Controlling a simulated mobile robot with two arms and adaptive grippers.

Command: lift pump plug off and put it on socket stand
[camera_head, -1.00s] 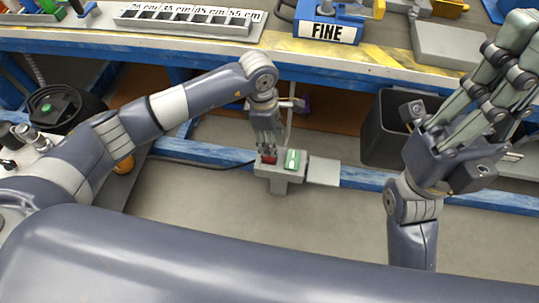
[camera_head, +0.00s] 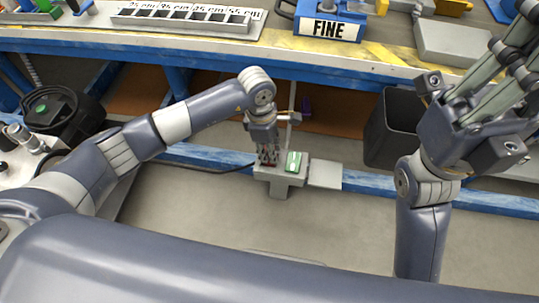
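A grey socket stand (camera_head: 282,180) is below the bench, with a green panel (camera_head: 296,161) on its top right. My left gripper (camera_head: 268,161) points down onto the top left of the stand, beside the green panel. A small red part shows between its fingers, mostly hidden. It may be the plug, but I cannot tell. Whether the fingers are closed on it is too small to tell. A dark cable (camera_head: 215,169) runs to the stand from the left. My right gripper (camera_head: 508,62) is raised at the upper right, its fingers apart and empty, partly cut off by the frame edge.
The workbench (camera_head: 270,43) spans the top, with a blue block marked FINE (camera_head: 328,22) and a slotted tray (camera_head: 185,20). A dark bin (camera_head: 393,130) stands right of the stand. A black round device (camera_head: 62,112) is at the left. Floor in front is clear.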

